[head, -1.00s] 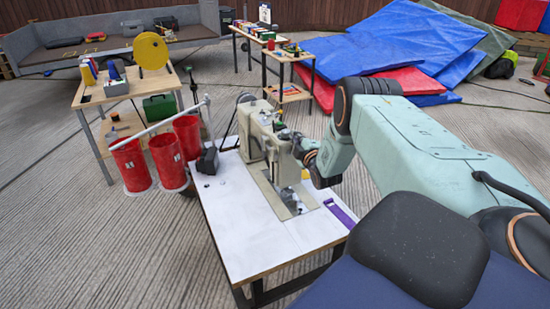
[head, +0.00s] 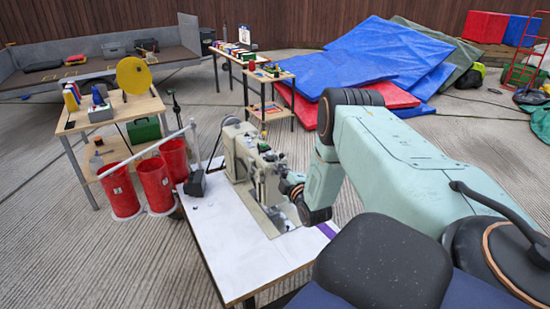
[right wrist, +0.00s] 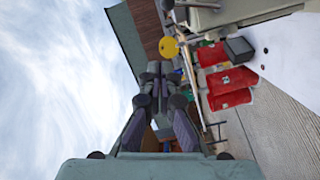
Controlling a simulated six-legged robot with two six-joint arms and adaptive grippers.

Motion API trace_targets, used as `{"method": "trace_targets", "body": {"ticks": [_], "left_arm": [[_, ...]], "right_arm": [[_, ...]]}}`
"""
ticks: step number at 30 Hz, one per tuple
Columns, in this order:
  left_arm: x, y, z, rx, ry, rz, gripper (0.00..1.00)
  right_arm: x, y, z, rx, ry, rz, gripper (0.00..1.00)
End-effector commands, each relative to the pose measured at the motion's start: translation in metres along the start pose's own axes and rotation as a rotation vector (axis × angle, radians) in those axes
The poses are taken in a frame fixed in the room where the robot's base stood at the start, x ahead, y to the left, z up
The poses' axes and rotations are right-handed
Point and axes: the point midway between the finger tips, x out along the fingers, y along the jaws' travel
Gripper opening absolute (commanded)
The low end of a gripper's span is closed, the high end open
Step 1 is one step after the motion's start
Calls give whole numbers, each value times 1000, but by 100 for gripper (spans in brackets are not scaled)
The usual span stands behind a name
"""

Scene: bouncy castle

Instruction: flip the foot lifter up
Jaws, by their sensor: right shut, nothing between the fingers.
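The cream sewing machine (head: 240,150) stands on a white-topped table (head: 235,240) in the head view. My right gripper (head: 291,184) is at the right side of the machine's head, partly hidden by my wrist. In the right wrist view its fingers (right wrist: 156,72) are closed together with nothing between them. The foot lifter cannot be made out in either view, and whether the gripper touches the machine cannot be told. My left gripper is not in view.
Red bins (head: 155,184) stand left of the table, beside a white bar. A wooden cart (head: 110,112) with a yellow disc (head: 134,75) is behind them. Blue and red mats (head: 370,60) lie at the back.

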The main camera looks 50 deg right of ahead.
Motion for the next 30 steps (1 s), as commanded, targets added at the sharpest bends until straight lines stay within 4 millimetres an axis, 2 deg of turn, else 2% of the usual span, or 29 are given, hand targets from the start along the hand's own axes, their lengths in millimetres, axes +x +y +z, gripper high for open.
{"method": "trace_targets", "body": {"ticks": [3, 8, 26, 30], "left_arm": [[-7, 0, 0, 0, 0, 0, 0], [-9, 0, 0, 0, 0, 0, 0], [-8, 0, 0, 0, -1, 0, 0], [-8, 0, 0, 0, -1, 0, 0]], "right_arm": [[-16, 1, 0, 0, 0, -2, 0], [-26, 1, 0, 0, 0, 0, 0], [-27, 0, -2, 0, 1, 1, 0], [-27, -2, -1, 53, -2, -7, 0]]}}
